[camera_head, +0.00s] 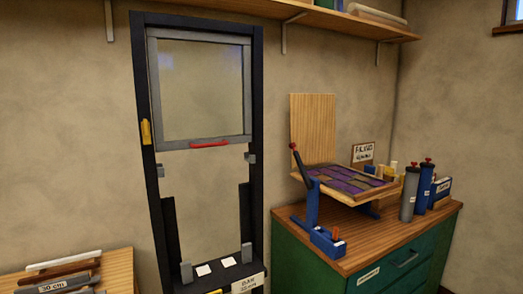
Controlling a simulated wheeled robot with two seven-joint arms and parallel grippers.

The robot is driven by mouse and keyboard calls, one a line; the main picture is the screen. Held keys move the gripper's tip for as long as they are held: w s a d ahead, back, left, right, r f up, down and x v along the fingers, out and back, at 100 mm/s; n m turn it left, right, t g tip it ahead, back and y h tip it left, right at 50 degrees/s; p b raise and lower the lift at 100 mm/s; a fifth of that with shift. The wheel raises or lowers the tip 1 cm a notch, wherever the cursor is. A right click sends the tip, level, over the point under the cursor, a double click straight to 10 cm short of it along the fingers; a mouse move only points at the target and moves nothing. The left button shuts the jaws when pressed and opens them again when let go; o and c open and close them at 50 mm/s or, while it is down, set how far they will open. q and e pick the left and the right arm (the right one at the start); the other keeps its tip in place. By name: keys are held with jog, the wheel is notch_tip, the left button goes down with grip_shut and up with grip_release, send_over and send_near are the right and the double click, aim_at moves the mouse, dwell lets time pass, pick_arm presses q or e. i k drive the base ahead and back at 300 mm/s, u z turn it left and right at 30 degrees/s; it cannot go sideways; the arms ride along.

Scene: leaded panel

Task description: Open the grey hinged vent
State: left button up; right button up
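The grey hinged vent (200,143) is a grey-framed pane in the upper part of a tall dark frame (257,120). It appears to lie flat within the frame, so it looks closed. A red handle (209,144) runs along its bottom bar. A yellow piece (146,132) sits on the frame's left upright, beside the vent's lower left corner. The hinges cannot be made out. Neither of my grippers shows in this view.
Below the vent, small grey blocks (250,158) sit on the uprights. A green cabinet (310,262) at right carries a blue stand with a red-tipped lever (301,165), a tilted panel and cylinders. A wooden surface with bars (118,268) is lower left. A shelf (270,12) runs above.

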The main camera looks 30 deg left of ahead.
aim_at(153, 34)
jog(key=z, duration=0.6)
jog(key=k, duration=0.9)
jog(key=z, duration=0.55)
jog(key=i, duration=1.5)
jog(key=u, duration=1.35)
jog(key=i, duration=0.5)
jog(key=u, duration=0.55)
